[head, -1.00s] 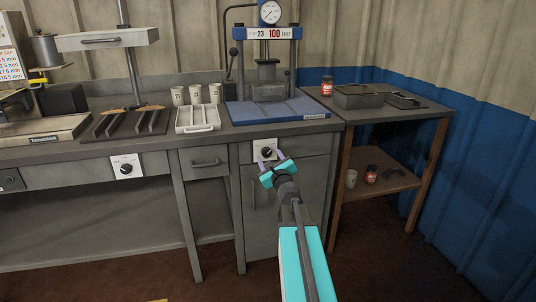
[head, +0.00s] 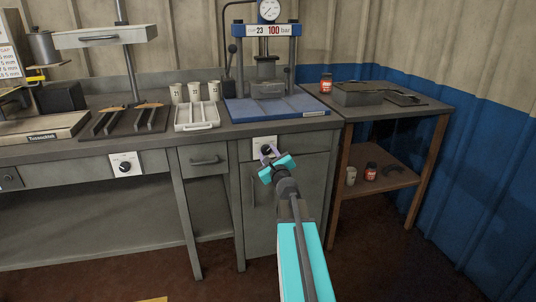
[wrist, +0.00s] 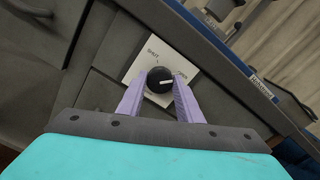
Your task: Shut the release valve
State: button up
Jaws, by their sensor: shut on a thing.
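The release valve is a round black knob (wrist: 159,80) with a white pointer mark, on a white plate (wrist: 150,55) on the cabinet front below the press. The plate reads SHUT at upper left and a partly hidden word, seemingly OPEN, at right. The pointer mark lies toward the right, on the OPEN side. My gripper (wrist: 157,90) has its two lilac fingers on either side of the knob and is shut on it. In the head view, my gripper (head: 268,152) reaches the plate (head: 262,142) and partly covers the knob.
The press (head: 267,75) with its gauge and 100 bar sign stands on the bench above. A second knob plate (head: 125,165) is farther left. Cups, a tray and a rack line the bench. A wooden side table (head: 400,110) stands at right.

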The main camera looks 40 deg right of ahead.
jog(key=shift+f, duration=0.1)
jog(key=n+b, duration=0.3)
jog(key=shift+f+n, duration=0.1)
jog(key=shift+n, duration=0.2)
jog(key=n+b, duration=0.4)
jog(key=n, duration=0.1)
jog(key=n+b, duration=0.5)
jog(key=n, duration=0.1)
jog(key=shift+n, duration=0.3)
jog(key=shift+n+b, duration=0.95)
jog(key=shift+n, duration=0.45)
jog(key=o, duration=1)
jog(key=shift+o, duration=0.2)
